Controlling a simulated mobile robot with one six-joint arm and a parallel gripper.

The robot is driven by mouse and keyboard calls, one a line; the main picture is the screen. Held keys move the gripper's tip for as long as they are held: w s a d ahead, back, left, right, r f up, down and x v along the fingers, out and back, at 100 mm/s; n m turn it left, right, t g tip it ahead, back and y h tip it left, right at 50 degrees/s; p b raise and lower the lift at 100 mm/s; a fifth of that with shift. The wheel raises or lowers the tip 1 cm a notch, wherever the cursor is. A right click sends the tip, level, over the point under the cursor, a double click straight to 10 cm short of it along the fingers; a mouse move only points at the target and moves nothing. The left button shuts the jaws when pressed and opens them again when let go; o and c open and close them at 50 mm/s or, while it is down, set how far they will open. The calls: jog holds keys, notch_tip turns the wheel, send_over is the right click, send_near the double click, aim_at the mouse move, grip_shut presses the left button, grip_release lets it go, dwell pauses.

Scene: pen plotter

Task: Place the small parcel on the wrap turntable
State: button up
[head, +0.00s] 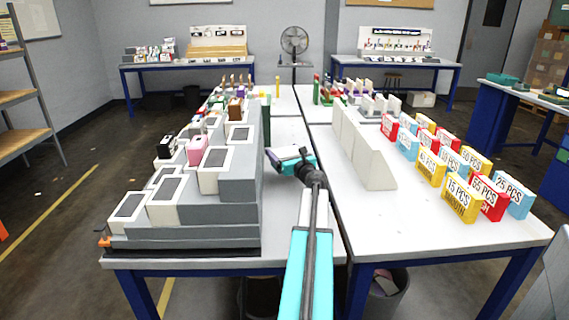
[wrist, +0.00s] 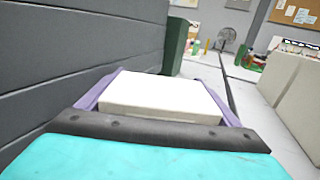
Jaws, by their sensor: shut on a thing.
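My gripper (head: 288,157) is in the middle of the head view, above the near table and just right of the grey stepped stand. In the wrist view its two purple fingers (wrist: 150,80) are shut on a flat cream-white box (wrist: 162,98), which looks like the small parcel. The box is held between the fingers, with its pale top face showing. In the head view the held box is too small and covered to make out clearly. I cannot pick out a wrap turntable in either view.
The grey stepped stand (head: 225,213) with white boxes fills the table's left side, and its wall (wrist: 70,70) is close on the left. A cream wedge-shaped block (head: 372,165) stands to the right, then several coloured cartons (head: 462,197). A dark green object (wrist: 176,45) is ahead.

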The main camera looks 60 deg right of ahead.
dwell(0.3)
jog(key=shift+f+b, duration=0.4)
jog(key=shift+f, duration=1.65)
jog(key=shift+f, duration=0.1)
jog(key=o, duration=1.2)
jog(key=shift+c, duration=0.2)
jog(key=shift+s, duration=0.1)
jog(key=shift+v, duration=5.9)
